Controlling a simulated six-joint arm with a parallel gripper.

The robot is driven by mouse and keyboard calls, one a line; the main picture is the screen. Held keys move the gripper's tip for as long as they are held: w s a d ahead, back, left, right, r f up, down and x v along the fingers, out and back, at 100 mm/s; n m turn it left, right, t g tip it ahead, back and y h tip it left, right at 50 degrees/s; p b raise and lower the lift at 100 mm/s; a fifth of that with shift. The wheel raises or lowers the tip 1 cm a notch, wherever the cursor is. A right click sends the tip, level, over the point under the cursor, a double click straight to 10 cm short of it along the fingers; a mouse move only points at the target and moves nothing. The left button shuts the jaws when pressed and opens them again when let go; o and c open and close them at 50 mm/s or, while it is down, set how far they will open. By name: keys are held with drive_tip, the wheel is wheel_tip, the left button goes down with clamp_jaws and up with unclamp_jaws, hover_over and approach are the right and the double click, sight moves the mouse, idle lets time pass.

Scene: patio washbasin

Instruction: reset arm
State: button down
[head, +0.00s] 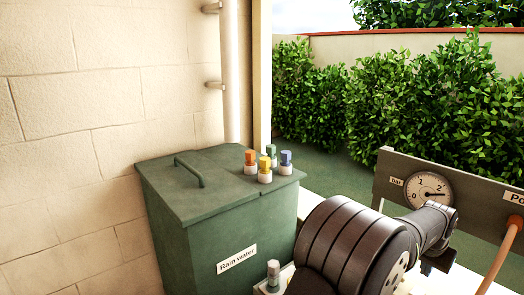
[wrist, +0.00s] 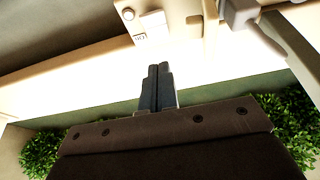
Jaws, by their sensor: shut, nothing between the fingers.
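My gripper (wrist: 157,72) shows in the wrist view, its two dark fingers pressed together with nothing between them. The fingers point toward a bright white surface (wrist: 70,85) and appear apart from it. In the head view my dark arm fills the lower right and reaches toward the gauge board. The gripper's fingertips cannot be made out there.
A board with a pressure gauge (head: 429,190) stands close behind my arm. An orange-brown pipe (head: 502,250) is at the right. A hedge (head: 420,110) lines the back.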

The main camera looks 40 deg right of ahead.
wheel_tip(320, 180, up, 7)
wheel_tip(320, 180, down, 9)
drive_tip(key=shift+a+r, duration=0.1)
drive_tip(key=shift+f, duration=0.4)
drive_tip(key=shift+a+f+h, duration=0.1)
drive_tip(key=shift+a+h, duration=0.15)
drive_tip(key=shift+h, duration=0.05)
drive_tip(key=a+v, duration=0.1)
drive_tip(key=v, duration=0.9)
drive_tip(key=shift+s+a+n+t+h, duration=1)
drive_tip(key=shift+s+a+n+t, duration=0.2)
drive_tip(key=shift+s+a+n, duration=0.9)
drive_tip(key=x, duration=0.9)
drive_tip(key=shift+w+a+f, duration=0.2)
